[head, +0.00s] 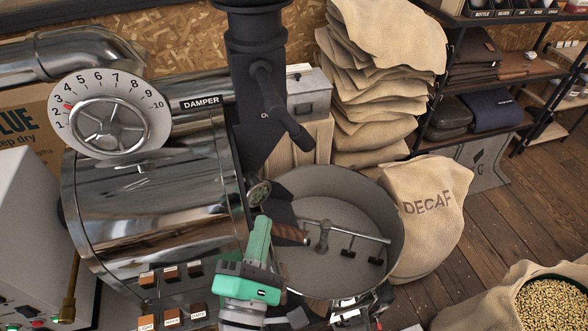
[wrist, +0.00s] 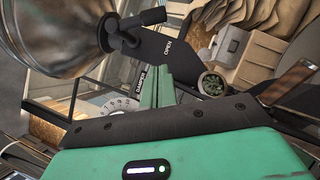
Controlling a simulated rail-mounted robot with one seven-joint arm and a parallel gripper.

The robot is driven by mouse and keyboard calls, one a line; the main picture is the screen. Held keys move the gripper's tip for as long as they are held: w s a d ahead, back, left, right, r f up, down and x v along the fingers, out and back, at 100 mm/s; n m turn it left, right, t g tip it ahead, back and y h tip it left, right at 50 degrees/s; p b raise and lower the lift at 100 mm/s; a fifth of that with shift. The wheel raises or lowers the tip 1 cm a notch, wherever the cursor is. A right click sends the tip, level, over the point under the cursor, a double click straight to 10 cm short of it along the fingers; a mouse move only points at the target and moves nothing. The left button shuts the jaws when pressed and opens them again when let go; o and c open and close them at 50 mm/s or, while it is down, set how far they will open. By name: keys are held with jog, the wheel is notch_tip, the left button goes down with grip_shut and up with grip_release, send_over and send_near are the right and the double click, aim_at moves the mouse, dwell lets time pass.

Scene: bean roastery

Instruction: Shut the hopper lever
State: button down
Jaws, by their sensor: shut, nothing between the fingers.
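The hopper lever (head: 273,95) is a black handle on the black hopper neck (head: 252,35). In the head view it slants down to the right in front of a dark plate, partly covering the plate's lettering. In the wrist view the black lever (wrist: 138,30) sticks out beside the shiny metal hopper (wrist: 50,30), left of the dark plate marked OPEN (wrist: 172,48). My gripper (head: 260,222) is green, shut and empty, below the lever and apart from it. Its closed fingers (wrist: 156,82) point up toward the dark plate in the wrist view.
The steel drum (head: 150,210) and damper dial (head: 108,126) are left of my gripper. The cooling tray (head: 390,215) and DECAF sack (head: 430,215) are right. Stacked sacks (head: 370,100) stand behind.

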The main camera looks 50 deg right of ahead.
aim_at(291, 126)
jog(key=shift+r, duration=0.1)
jog(key=s+d+r+p+x, duration=0.1)
jog(key=s+p+x, duration=0.1)
jog(key=x, duration=1.1)
jog(key=shift+p, duration=0.75)
jog(key=shift+r, duration=0.1)
